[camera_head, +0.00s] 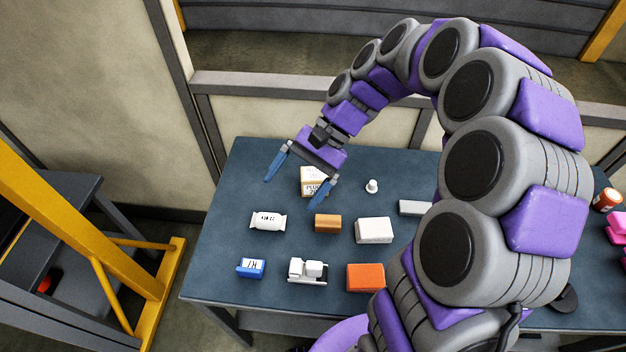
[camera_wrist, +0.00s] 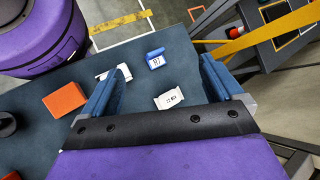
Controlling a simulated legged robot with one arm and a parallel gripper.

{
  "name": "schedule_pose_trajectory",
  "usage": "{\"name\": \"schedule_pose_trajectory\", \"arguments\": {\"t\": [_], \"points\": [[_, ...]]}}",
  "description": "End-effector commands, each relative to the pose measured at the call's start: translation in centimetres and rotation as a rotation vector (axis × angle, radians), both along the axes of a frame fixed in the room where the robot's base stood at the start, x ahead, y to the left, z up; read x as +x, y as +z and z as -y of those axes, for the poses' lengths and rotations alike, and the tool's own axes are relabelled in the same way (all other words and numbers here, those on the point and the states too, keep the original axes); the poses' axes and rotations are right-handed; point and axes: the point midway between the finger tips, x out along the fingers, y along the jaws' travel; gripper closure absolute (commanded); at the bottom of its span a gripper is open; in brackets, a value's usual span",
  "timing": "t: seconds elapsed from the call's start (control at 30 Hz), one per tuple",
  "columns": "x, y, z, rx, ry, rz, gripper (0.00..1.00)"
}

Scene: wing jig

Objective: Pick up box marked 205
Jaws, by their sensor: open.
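A white and tan box (camera_head: 312,178) stands near the back of the blue table in the head view. Its print looks like "PLUG" with a number starting "20" below, partly covered by my right finger; I cannot read the full number. My gripper (camera_head: 293,192) is open and empty, its fingers pointing down above the table, close to this box. In the wrist view my open fingers (camera_wrist: 155,88) frame a white packet (camera_wrist: 168,99) and a blue box (camera_wrist: 155,61) farther off. I cannot make out the white and tan box in the wrist view.
The blue table (camera_head: 225,195) also holds a brown block (camera_head: 327,223), a white box (camera_head: 374,230), an orange box (camera_head: 365,277), a white device (camera_head: 308,270) and a small white knob (camera_head: 371,186). A yellow frame (camera_head: 110,225) stands left of the table.

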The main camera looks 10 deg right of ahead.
Motion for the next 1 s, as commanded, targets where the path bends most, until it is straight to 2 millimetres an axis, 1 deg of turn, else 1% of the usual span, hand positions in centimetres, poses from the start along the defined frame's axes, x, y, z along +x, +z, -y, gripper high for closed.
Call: {"name": "schedule_pose_trajectory", "arguments": {"t": [0.03, 0.2, 0.37, 0.47, 0.5, 0.57, 0.7, 0.77, 0.83, 1.0], "points": [[1.5, -0.2, 0.4, 0.025, -0.038, -0.024, 0.06], [5.6, -1.2, 1.9, 0.106, -0.156, -0.112, 0.06], [9.2, -2.8, 3.7, 0.167, -0.277, -0.189, 0.06], [11.2, -4.2, 5.2, 0.201, -0.351, -0.242, 0.06], [12.0, -4.7, 5.9, 0.212, -0.382, -0.261, 0.06], [13.0, -5.7, 6.9, 0.229, -0.428, -0.293, 0.06], [15.2, -8.2, 9.9, 0.261, -0.541, -0.357, 0.06], [15.8, -9.5, 11.3, 0.272, -0.589, -0.388, 0.06], [16.6, -10.9, 13.2, 0.285, -0.645, -0.418, 0.06], [17.5, -14.7, 17.7, 0.297, -0.780, -0.493, 0.06]]}}
